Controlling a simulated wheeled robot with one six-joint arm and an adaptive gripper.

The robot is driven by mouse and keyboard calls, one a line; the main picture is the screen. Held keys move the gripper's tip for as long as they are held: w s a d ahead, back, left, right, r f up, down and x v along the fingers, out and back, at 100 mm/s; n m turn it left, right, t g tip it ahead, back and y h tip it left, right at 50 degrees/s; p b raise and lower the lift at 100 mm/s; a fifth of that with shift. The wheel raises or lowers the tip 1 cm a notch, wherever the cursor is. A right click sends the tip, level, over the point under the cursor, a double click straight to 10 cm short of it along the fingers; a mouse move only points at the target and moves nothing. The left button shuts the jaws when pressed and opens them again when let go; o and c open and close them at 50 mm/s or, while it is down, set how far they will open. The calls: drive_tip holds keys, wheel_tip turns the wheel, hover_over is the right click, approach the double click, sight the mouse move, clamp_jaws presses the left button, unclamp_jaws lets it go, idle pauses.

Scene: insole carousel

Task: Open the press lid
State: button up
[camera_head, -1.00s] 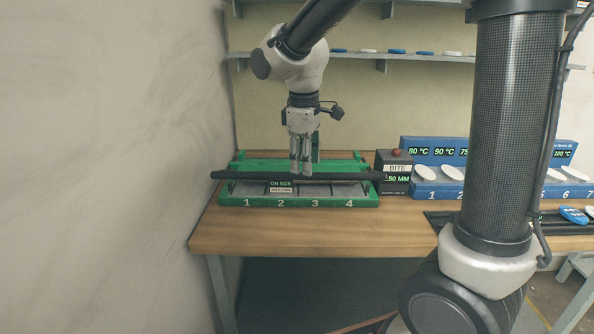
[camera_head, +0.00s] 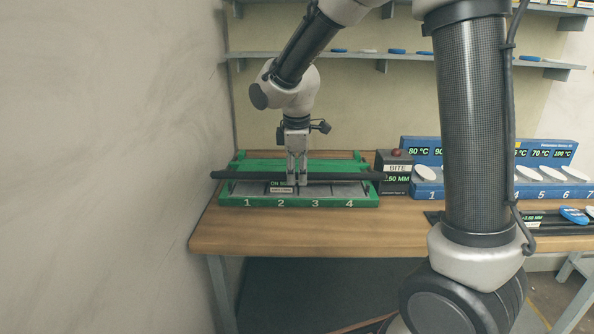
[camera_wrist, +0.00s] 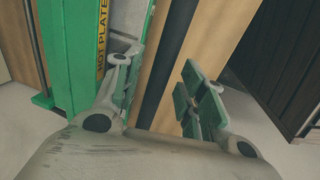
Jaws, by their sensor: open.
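The green press (camera_head: 230,200) stands on the left part of the wooden table, with slots numbered 1 to 4 along its front. A long black bar (camera_head: 240,175) runs across it from left to right. My gripper (camera_head: 297,184) points down at the middle of the bar, fingers open. In the wrist view, the bar (camera_wrist: 170,65) passes between the two open fingers of my gripper (camera_wrist: 160,95). A label reading HOT PLATE (camera_wrist: 102,40) shows on the press there. Whether the fingers touch the bar I cannot tell. My gripper hides part of the display on the press.
A dark box marked BITE (camera_head: 397,170) stands close to the bar's right end. A blue rack (camera_head: 425,190) with numbered white pieces is further right. A plain wall (camera_head: 110,160) closes the left side. Shelves (camera_head: 440,59) run along the back wall. The table front (camera_head: 290,235) is clear.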

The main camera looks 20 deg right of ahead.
drive_tip(key=shift+c, duration=0.2)
clamp_jaws()
drive_tip(key=shift+r, duration=0.1)
